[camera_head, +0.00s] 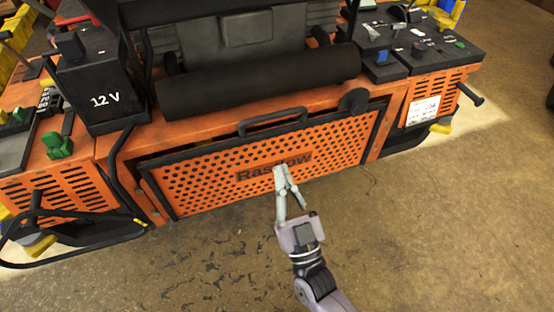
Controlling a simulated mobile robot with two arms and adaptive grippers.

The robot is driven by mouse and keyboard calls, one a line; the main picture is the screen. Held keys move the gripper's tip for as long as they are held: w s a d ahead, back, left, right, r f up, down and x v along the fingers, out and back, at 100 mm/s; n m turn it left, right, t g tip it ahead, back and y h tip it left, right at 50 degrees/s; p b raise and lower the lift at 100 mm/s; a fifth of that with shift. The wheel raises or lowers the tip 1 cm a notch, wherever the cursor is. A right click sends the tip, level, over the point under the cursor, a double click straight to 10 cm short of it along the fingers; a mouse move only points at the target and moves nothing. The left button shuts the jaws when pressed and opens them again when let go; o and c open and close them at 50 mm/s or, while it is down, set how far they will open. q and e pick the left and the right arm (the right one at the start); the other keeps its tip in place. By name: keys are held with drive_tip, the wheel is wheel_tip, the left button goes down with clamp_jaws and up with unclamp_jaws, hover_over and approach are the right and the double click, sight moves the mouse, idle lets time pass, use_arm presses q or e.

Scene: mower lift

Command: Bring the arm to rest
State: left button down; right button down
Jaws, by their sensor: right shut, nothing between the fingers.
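My right gripper (284,174) comes up from the bottom of the head view and is shut and empty. Its fingertips show in front of the lower middle of an orange perforated panel (215,188) with a dark frame, over part of the panel's lettering. I cannot tell whether the fingertips touch the panel. A black handle (272,121) runs along the panel's top edge, above the gripper and apart from it. The panel is part of an orange mower (130,150). My left gripper is not in view.
A black box marked 12 V (105,100) stands at the left, with a black cable loop (20,265) below. A black roller (260,82) lies above the panel. A dark lever (470,95) sticks out at the right. The concrete floor (440,230) is clear at lower right.

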drive_tip(key=s+d+f+g+h, duration=0.15)
drive_tip(key=f+g, duration=0.25)
drive_tip(key=f, duration=1)
drive_tip(key=s+d+f+n+g+h, duration=0.1)
drive_tip(key=s+d+f+g, duration=0.25)
drive_tip(key=f, duration=0.95)
drive_tip(key=s+d+f+g+h, duration=0.15)
drive_tip(key=f+g, duration=0.25)
drive_tip(key=f, duration=1)
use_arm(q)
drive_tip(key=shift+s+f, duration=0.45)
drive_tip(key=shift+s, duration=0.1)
use_arm(e)
drive_tip(key=s+d+f+g+h, duration=0.1)
drive_tip(key=s+d+f+g, duration=0.2)
drive_tip(key=s, duration=0.6)
drive_tip(key=s+d+f+m+g+h, duration=0.1)
drive_tip(key=s+d+f+g, duration=0.3)
drive_tip(key=s+d+f, duration=0.3)
drive_tip(key=s+d+f+m+g+h, duration=0.1)
drive_tip(key=s+d+f+g, duration=0.3)
drive_tip(key=s+f, duration=0.6)
drive_tip(key=shift+s+d+h, duration=0.3)
drive_tip(key=shift+s+d, duration=0.15)
drive_tip(key=shift+s, duration=0.45)
drive_tip(key=c, duration=2.3)
unclamp_jaws()
